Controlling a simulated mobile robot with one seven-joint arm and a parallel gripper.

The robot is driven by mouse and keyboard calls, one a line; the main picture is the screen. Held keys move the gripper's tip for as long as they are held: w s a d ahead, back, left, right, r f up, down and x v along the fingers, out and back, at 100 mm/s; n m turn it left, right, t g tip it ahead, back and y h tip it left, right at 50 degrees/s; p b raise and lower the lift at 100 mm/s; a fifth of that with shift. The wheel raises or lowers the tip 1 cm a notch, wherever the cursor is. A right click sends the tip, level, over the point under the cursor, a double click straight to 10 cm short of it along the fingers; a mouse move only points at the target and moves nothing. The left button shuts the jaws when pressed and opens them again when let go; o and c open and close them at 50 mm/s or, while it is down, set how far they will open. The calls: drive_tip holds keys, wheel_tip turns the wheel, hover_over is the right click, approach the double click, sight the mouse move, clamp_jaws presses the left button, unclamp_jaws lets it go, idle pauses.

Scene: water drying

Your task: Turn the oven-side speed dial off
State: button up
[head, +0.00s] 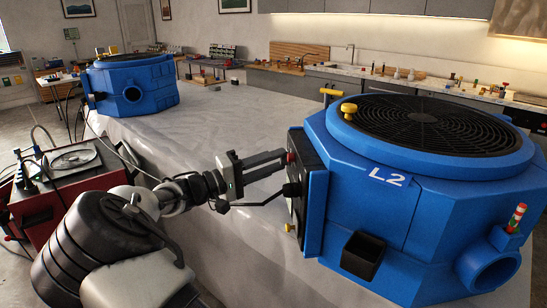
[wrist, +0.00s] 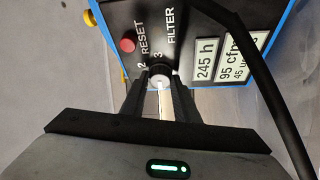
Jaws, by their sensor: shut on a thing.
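The speed dial (wrist: 161,70) is a small round knob with a pale pointer, on the black control panel (wrist: 190,40) of the blue machine marked L2 (head: 388,178). The digits 2 and 3 show beside it; its other markings are hidden by my fingers. My gripper (head: 284,172) reaches the panel on the machine's left side, with a finger on each side of the dial. It is shut on the dial. In the head view the dial itself is hidden.
A red RESET button (wrist: 128,45) sits just left of the dial. A black cable (wrist: 262,70) curves across the panel's right side. A second blue machine (head: 132,90) stands at the table's far end. The pale tabletop (head: 225,115) between them is mostly clear.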

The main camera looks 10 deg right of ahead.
idle(0.4)
drive_tip(key=o, duration=1)
drive_tip(key=shift+o, duration=0.2)
drive_tip(key=v, duration=1.7)
drive_tip(key=shift+a, duration=0.2)
